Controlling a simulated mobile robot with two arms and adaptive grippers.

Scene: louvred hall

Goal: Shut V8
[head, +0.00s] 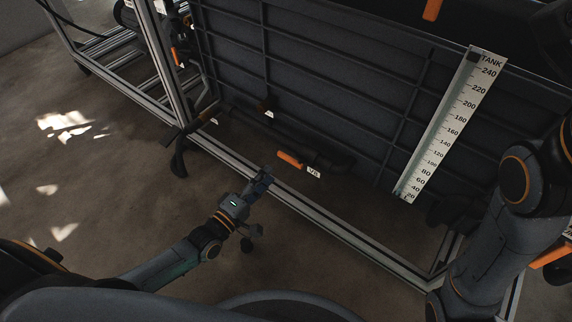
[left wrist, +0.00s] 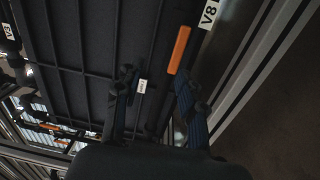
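The V8 valve has an orange lever (head: 290,159) with a white V8 label (head: 313,172) at its right end, low behind the frame's bottom rail. The lever looks roughly in line with the dark pipe beside it. In the left wrist view the orange lever (left wrist: 179,50) shows beyond the right finger, with the V8 label (left wrist: 210,14) above it. My left gripper (head: 262,206) is open and empty, on the near side of the rail, left of and below the lever, apart from it. Its spread fingers (left wrist: 155,80) show in the left wrist view. My right gripper is not seen; only my right arm shows.
The metal bottom rail (head: 340,230) runs between my left gripper and the pipework. A dark ribbed tank (head: 330,80) with a white level scale (head: 450,125) stands behind. Another tagged valve (head: 267,105) sits farther left. The floor at left (head: 90,190) is clear.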

